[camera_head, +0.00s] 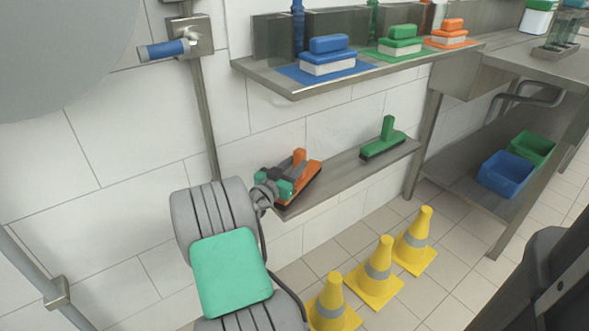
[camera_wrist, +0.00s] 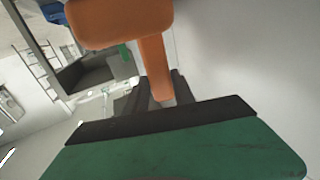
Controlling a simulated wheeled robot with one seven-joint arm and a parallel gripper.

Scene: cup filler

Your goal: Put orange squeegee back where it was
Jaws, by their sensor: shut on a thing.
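The orange squeegee (camera_head: 301,178) is at the left end of the lower wall shelf (camera_head: 345,165) in the head view. My gripper (camera_head: 287,182) is shut on it, coming from the left. In the wrist view the orange squeegee (camera_wrist: 148,50) shows large, with a wide bar at the top and a stem running down towards my gripper. From these views I cannot tell whether its base rests on the shelf or hangs just above it. My gripper and arm hide part of the squeegee and the shelf's left end.
Above, the upper shelf (camera_head: 275,84) holds blue (camera_head: 328,56), green (camera_head: 400,42) and orange brushes (camera_head: 452,34). Three yellow cones (camera_head: 377,272) stand on the floor below. Bare shelf lies between the two squeegees.

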